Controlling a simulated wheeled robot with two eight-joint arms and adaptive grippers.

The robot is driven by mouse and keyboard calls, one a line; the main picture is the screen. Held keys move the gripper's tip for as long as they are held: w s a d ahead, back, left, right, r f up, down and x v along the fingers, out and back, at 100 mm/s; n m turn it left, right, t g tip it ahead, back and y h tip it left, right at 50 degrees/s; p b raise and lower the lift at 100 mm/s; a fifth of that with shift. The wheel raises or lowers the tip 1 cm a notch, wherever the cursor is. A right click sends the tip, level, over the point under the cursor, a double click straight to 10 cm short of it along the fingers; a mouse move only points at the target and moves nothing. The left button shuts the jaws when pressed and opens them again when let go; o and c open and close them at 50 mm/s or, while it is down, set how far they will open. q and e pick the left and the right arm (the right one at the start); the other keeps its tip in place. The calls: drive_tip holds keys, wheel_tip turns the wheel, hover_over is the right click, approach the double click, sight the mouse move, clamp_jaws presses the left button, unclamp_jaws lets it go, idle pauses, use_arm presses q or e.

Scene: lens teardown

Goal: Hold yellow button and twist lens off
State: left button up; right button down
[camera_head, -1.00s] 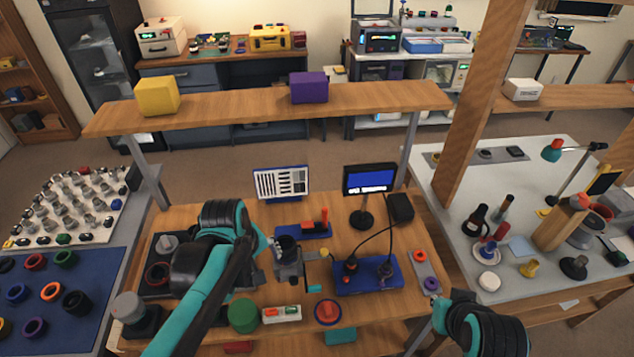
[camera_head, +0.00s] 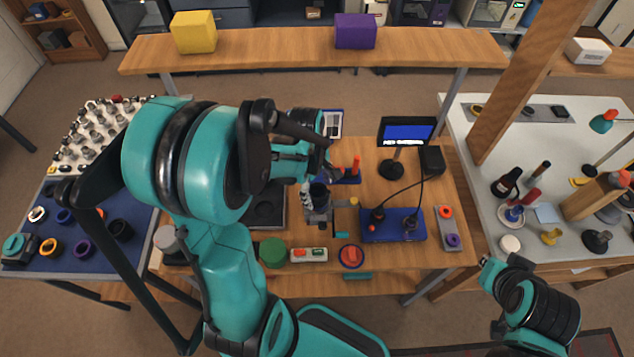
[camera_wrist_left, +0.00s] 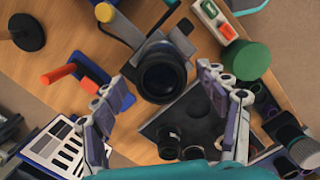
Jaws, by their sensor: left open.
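The dark camera body with its round black lens (camera_wrist_left: 162,76) faces up in the left wrist view. In the head view the camera (camera_head: 319,208) stands on the wooden bench. A yellow button (camera_wrist_left: 104,12) caps a grey rod beside the body; it also shows in the head view (camera_head: 354,202). My left gripper (camera_wrist_left: 163,80) is open, with one finger on each side of the lens and visible space between; I cannot tell its height above the lens. My right gripper (camera_head: 488,266) is empty at the lower right, away from the camera; its jaws are too small to read.
A red-handled tool on a blue base (camera_wrist_left: 88,75) stands close to one left finger. A green cylinder (camera_head: 273,252), a red round button (camera_head: 351,256) and a blue box with cables (camera_head: 393,226) surround the camera. A shelf (camera_head: 290,48) runs behind the bench.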

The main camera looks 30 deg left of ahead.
use_arm(q)
drive_tip(key=shift+f, duration=0.25)
drive_tip(key=c, duration=1.5)
drive_tip(key=shift+o, duration=0.2)
drive_tip(key=shift+n, duration=1.3)
drive_tip(key=shift+n, duration=0.5)
drive_tip(key=shift+r, duration=0.1)
drive_tip(key=shift+r+p, duration=0.6)
drive_tip(key=shift+r, duration=0.45)
